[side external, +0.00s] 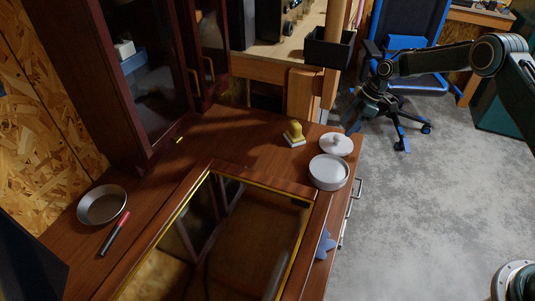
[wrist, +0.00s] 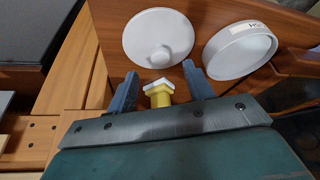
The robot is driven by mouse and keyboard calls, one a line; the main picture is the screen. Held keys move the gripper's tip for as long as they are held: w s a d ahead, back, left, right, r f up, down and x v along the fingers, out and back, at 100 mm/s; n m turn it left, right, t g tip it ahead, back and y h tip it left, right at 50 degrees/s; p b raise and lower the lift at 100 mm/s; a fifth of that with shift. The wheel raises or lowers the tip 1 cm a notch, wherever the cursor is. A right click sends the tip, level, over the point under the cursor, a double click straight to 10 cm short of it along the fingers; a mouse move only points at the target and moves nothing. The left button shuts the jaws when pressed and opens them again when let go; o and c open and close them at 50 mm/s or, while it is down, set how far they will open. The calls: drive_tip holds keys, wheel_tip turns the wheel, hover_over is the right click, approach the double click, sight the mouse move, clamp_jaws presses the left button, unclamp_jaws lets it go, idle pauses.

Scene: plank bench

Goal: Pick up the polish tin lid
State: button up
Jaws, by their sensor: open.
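The polish tin lid, a white disc with a round knob, lies knob up on the brown wooden top in the side view (side external: 336,147). It also shows in the wrist view (wrist: 150,30), ahead of the fingertips. The open white round tin (side external: 328,173) stands close beside it, and its label shows in the wrist view (wrist: 240,52). My gripper (side external: 352,124) is open and empty, above and just behind the lid near the cabinet edge. Its two fingers show apart in the wrist view (wrist: 160,76).
A yellow-handled block with a pale base (side external: 294,134) stands left of the lid; in the wrist view it appears between the fingers (wrist: 161,97). A metal bowl (side external: 103,205) and a red-and-black marker (side external: 115,233) lie far left. A glass panel (side external: 245,228) fills the front.

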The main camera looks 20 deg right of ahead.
sight(338, 137)
drive_tip(key=shift+f, duration=0.1)
drive_tip(key=shift+x, duration=2.5)
drive_tip(key=shift+a, duration=0.1)
drive_tip(key=shift+c, duration=0.2)
drive_tip(key=c, duration=1)
